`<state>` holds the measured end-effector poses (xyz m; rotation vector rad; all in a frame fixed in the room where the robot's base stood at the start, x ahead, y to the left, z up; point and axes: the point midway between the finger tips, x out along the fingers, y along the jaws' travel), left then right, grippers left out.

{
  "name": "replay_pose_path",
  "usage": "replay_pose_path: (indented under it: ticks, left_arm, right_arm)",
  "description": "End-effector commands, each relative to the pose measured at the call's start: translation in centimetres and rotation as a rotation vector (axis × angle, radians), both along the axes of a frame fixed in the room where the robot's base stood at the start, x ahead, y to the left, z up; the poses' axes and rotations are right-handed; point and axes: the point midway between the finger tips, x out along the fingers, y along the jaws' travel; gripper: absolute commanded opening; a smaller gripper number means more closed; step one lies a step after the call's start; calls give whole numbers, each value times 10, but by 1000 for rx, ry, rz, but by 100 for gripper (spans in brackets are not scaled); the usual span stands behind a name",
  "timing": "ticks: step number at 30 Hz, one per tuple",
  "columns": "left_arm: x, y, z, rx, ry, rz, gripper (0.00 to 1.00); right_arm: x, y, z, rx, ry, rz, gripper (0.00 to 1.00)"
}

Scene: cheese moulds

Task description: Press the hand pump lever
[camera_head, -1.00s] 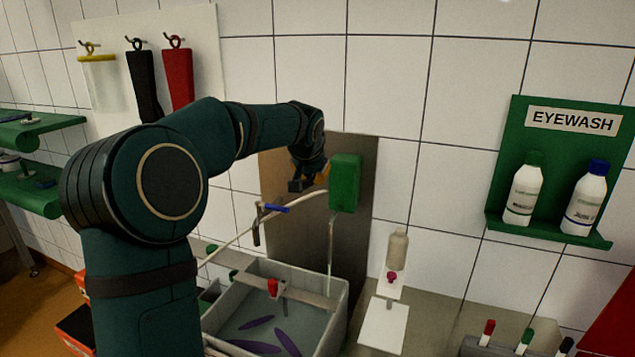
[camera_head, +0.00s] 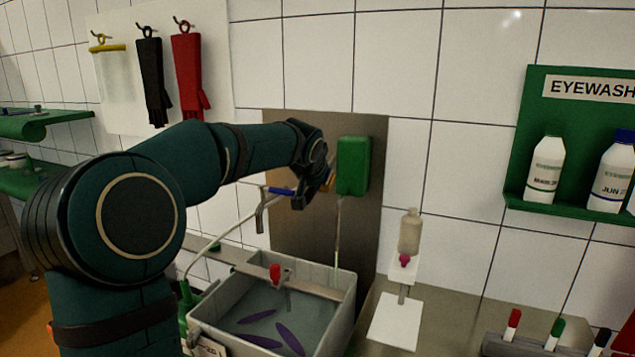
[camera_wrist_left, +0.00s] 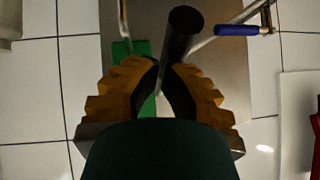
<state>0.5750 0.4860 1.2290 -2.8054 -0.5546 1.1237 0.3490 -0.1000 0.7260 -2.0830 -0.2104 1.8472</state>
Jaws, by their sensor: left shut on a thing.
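A green box (camera_head: 353,165), which looks like the hand pump, is mounted on the metal wall panel; a thin pipe runs down from it toward the sink. My left gripper (camera_head: 322,186) is just left of the box, partly hidden by its own arm. In the left wrist view, the yellow-brown stepped fingers of my left gripper (camera_wrist_left: 160,92) are closed around a dark round bar (camera_wrist_left: 180,32), which looks like the lever's grip. In that view a green part (camera_wrist_left: 141,48) shows behind the fingers. My right gripper is in neither view.
A blue-handled tap (camera_head: 281,191) is close left of the gripper. Below is a grey sink (camera_head: 345,318) with water and purple pieces. A small bottle (camera_head: 409,232) stands right of the panel. The eyewash shelf (camera_head: 540,207) is farther right.

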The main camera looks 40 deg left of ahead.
Motion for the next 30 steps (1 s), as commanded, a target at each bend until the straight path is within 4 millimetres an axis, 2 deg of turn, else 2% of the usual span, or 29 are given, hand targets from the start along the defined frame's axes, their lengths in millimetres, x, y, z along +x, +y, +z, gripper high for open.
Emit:
replay_pose_path:
  ticks: [1,3,10,26,30]
  left_arm:
    - [0,0,-8,-1,4,1,0]
    - [1,0,-13,-1,3,1,0]
    - [3,1,-20,-1,4,1,0]
    - [3,1,-20,-1,4,1,0]
    - [3,1,-12,-1,3,1,0]
  right_arm:
    - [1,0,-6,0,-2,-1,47]
    - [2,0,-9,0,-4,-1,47]
    - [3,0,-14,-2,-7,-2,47]
    - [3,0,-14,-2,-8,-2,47]
    - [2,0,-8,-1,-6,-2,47]
